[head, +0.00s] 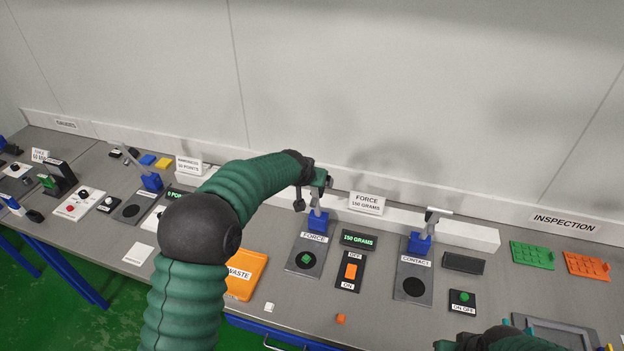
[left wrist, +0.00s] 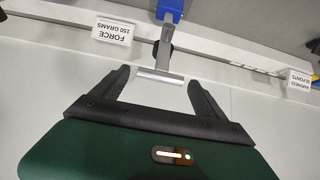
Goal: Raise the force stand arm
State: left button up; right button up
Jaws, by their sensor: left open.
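The force stand is a dark plate labelled FORCE (head: 305,258) with a blue block (head: 317,223) and a grey arm (head: 315,202) standing roughly upright from it. A green square lies on the plate's round pad. My left gripper (head: 314,184) is at the arm's top and hides its end in the head view. In the left wrist view, the arm's crossbar (left wrist: 160,75) lies between the open fingertips of my left gripper (left wrist: 158,84), with gaps on both sides. My right gripper is only partly seen at the bottom right of the head view, its fingers unclear.
The contact stand (head: 414,278) has its own raised arm. An orange ON/OFF switch (head: 351,272) sits between the stands. An orange waste tray (head: 246,275) lies left, partly behind my left arm. A white ledge (head: 455,233) runs behind.

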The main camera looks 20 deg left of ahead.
pick_arm(q)
jog(key=b+v, duration=0.4)
jog(key=v, duration=1.2)
jog(key=shift+s+r, duration=0.2)
jog(key=s+f+g+b, duration=0.2)
jog(key=s+f+g, duration=0.3)
jog(key=s+f, duration=2)
jog(key=s, duration=0.2)
jog(key=shift+s+a+g, duration=0.3)
jog(key=shift+a+g, duration=0.05)
jog(key=shift+g, duration=0.05)
